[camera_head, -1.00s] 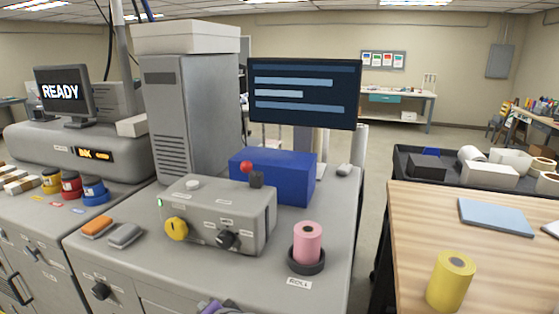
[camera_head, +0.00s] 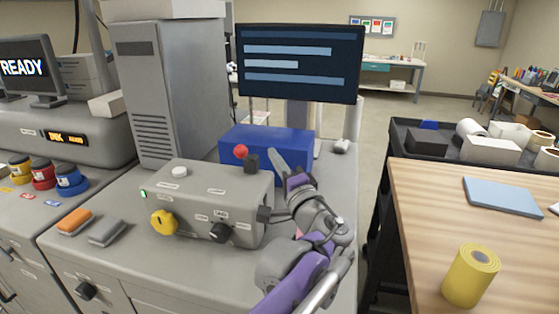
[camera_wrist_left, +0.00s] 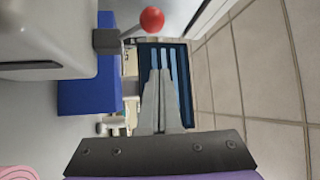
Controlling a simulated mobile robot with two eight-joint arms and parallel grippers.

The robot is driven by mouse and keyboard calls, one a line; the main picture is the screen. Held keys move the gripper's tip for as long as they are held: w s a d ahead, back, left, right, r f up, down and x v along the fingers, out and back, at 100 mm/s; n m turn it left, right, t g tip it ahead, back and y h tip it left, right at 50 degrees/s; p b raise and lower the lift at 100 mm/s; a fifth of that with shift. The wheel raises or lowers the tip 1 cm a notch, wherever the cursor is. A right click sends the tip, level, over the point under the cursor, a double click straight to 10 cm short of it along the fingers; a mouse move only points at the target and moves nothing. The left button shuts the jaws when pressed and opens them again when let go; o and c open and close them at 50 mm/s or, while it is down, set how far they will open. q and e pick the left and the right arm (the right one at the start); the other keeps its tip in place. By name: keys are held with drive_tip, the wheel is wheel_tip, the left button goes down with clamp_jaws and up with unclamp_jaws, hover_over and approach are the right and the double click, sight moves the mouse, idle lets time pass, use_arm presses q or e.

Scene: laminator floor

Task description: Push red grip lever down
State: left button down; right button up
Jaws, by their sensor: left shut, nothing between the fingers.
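The red grip lever (camera_head: 240,152) has a round red ball and stands up at the back right corner of the grey control box (camera_head: 190,200), next to a dark block. My left gripper (camera_head: 272,152) is shut and empty, to the right of the red ball and apart from it in the picture. In the left wrist view, the red ball (camera_wrist_left: 152,19) sits on a thin rod from a dark block, just beyond the fingertips (camera_wrist_left: 160,72). My right gripper is not in view.
A blue box (camera_head: 236,140) stands behind the control box, with a monitor (camera_head: 300,62) beyond. A yellow knob (camera_head: 164,222) and a dark knob (camera_head: 220,232) are on the front. My arm largely hides the pink roll, whose edge shows in the left wrist view (camera_wrist_left: 18,172).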

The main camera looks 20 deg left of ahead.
sight(245, 155)
use_arm(q)
drive_tip(key=a, duration=0.2)
drive_tip(key=w+a, duration=0.2)
drive_tip(key=a, duration=0.1)
drive_tip(key=shift+w+a+r+p, duration=0.15)
drive_tip(key=shift+w+a+p, duration=0.1)
drive_tip(key=shift+a+p, duration=0.1)
drive_tip(key=shift+s, duration=0.35)
drive_tip(key=shift+w, duration=0.1)
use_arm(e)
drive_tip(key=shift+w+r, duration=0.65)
use_arm(q)
drive_tip(key=shift+w, duration=0.1)
